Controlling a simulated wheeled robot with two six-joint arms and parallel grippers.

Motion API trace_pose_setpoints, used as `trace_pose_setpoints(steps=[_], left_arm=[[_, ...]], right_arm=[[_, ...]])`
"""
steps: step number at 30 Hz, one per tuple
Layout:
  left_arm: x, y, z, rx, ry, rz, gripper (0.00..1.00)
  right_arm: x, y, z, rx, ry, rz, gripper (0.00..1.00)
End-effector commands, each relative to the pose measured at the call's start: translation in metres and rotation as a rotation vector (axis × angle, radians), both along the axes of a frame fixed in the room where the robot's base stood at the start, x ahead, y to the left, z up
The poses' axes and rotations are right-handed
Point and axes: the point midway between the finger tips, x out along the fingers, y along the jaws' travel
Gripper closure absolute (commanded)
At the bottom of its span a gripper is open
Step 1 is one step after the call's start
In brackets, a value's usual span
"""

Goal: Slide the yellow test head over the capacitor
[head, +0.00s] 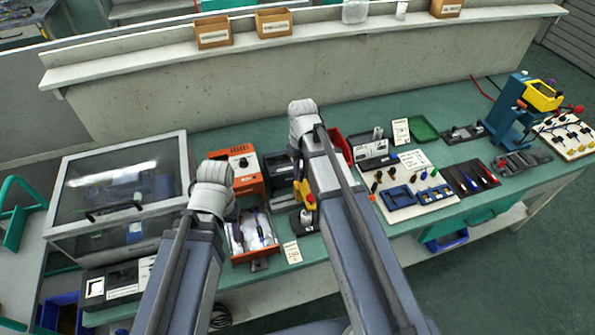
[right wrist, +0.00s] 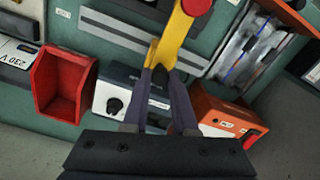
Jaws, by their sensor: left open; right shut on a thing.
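The yellow test head (head: 307,196) shows in the head view with a red part on it, below the end of my right arm. In the right wrist view the yellow test head (right wrist: 174,42) reaches up from between the fingers, with a red knob at its far end. My right gripper (right wrist: 160,76) is shut on it. A small black device (head: 304,221) stands just below the test head in the head view. I cannot make out the capacitor for certain. My left gripper (head: 233,213) is open, above the orange drawer; its fingers are partly hidden by my arm.
The padded orange drawer (head: 268,252) holds several slim items. An orange unit (head: 240,160) stands behind it. A red bin (right wrist: 62,85) and a white box with a black knob (right wrist: 113,98) are near my right gripper. A glass-lidded case (head: 120,185) is at left.

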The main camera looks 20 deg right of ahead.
Motion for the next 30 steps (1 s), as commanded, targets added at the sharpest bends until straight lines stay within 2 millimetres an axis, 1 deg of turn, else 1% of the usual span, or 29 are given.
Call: trace_pose_setpoints(steps=[1,3,7,10,18,19,27,30], left_arm=[[0.000,0.000,0.000,0.000,0.000,0.000,0.44],[0.000,0.000,0.000,0.000,0.000,0.000,0.44],[0.000,0.000,0.000,0.000,0.000,0.000,0.44],[0.000,0.000,0.000,0.000,0.000,0.000,0.44],[0.000,0.000,0.000,0.000,0.000,0.000,0.44],[0.000,0.000,0.000,0.000,0.000,0.000,0.44],[0.000,0.000,0.000,0.000,0.000,0.000,0.44],[0.000,0.000,0.000,0.000,0.000,0.000,0.44]], right_arm=[[0.001,-0.014,0.000,-0.002,0.000,-0.007,1.00],[0.002,-0.029,0.000,-0.002,0.000,-0.006,1.00],[0.002,-0.050,0.000,-0.002,-0.001,-0.005,1.00],[0.002,-0.057,0.000,-0.002,-0.001,-0.002,1.00],[0.002,-0.057,0.000,-0.002,-0.001,0.000,1.00],[0.002,-0.057,0.000,-0.002,-0.001,0.000,0.73],[0.002,-0.057,0.000,-0.002,-0.001,0.000,0.44],[0.002,-0.057,0.000,-0.002,-0.001,0.000,0.44]])
